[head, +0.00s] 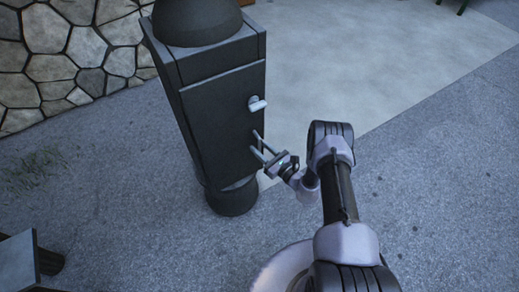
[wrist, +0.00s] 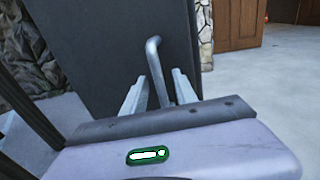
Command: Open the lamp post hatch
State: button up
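The lamp post (head: 222,200) is dark grey and stands upright left of centre in the head view. Its hatch (head: 225,115) is a flat dark panel, which looks shut, and it also fills the upper middle of the wrist view (wrist: 110,50). A pale handle (head: 257,103) sticks out near the hatch's right edge. In the wrist view the handle (wrist: 157,70) is a bent grey rod, seen between the two fingers. My gripper (head: 255,142) is open and empty, close to the hatch and below the handle in the head view. The fingers (wrist: 158,90) show no grip on the handle.
A stone wall (head: 60,50) stands behind the post at upper left. A dark object with a flat top (head: 18,262) is at lower left. Paved ground (head: 370,60) right of the post is clear. Wooden doors (wrist: 233,25) show in the wrist view's background.

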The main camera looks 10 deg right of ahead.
jog(key=shift+w+a, duration=0.1)
jog(key=shift+w, duration=0.15)
jog(key=shift+c, duration=0.2)
grip_shut()
dwell(1.1)
